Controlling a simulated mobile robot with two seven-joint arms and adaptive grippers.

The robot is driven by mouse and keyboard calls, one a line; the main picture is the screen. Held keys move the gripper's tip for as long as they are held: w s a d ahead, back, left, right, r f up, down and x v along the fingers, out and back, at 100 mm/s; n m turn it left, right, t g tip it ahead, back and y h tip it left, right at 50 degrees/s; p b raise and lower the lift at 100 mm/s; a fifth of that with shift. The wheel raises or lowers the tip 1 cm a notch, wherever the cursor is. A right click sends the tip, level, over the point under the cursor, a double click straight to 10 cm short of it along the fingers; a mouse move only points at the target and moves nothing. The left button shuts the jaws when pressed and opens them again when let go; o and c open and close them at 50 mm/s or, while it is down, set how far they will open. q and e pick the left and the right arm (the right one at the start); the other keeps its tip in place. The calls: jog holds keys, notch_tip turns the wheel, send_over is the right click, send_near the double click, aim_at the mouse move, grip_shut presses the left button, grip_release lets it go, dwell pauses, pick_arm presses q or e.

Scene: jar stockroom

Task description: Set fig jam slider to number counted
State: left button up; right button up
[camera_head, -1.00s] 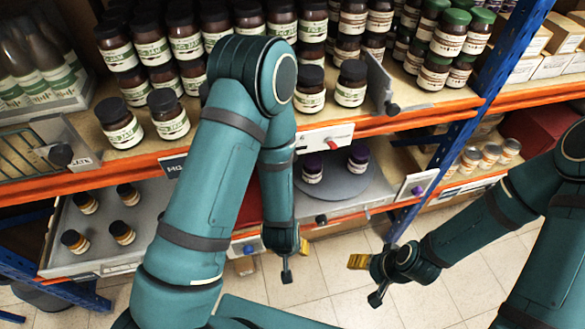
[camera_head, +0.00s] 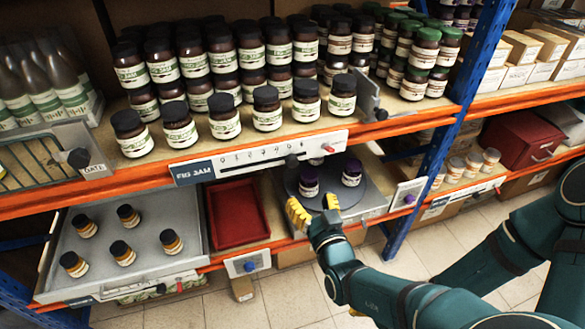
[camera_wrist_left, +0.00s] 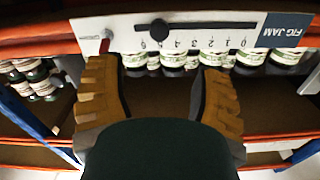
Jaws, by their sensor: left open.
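The white fig jam slider panel (camera_head: 262,158) is on the orange shelf edge, with a dark blue FIG JAM label at its left and a printed number scale. Its dark knob (camera_head: 291,161) sits towards the right end, at about 5; it shows in the left wrist view (camera_wrist_left: 159,29), where the panel is upside down. Several dark-lidded jars (camera_head: 224,117) stand in a front row above it, with more behind. My left gripper (camera_head: 313,207) is open and empty, in front of and below the panel. A yellow bit of my right gripper (camera_head: 357,313) shows at the bottom edge; the rest is hidden.
A red pull (camera_head: 328,148) is right of the scale. Below are a round turntable (camera_head: 330,198) with purple-lidded jars, a red tray (camera_head: 237,215), and a grey tray (camera_head: 110,205) with small jars. A blue post (camera_head: 430,175) stands right. The floor in front is open.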

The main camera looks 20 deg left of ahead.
aim_at(293, 164)
pick_arm(q)
jog(key=b+x, duration=0.2)
jog(key=x, duration=1.1)
jog(key=shift+w+a, duration=0.2)
jog(key=shift+w, duration=0.15)
jog(key=shift+r, duration=0.1)
grip_shut()
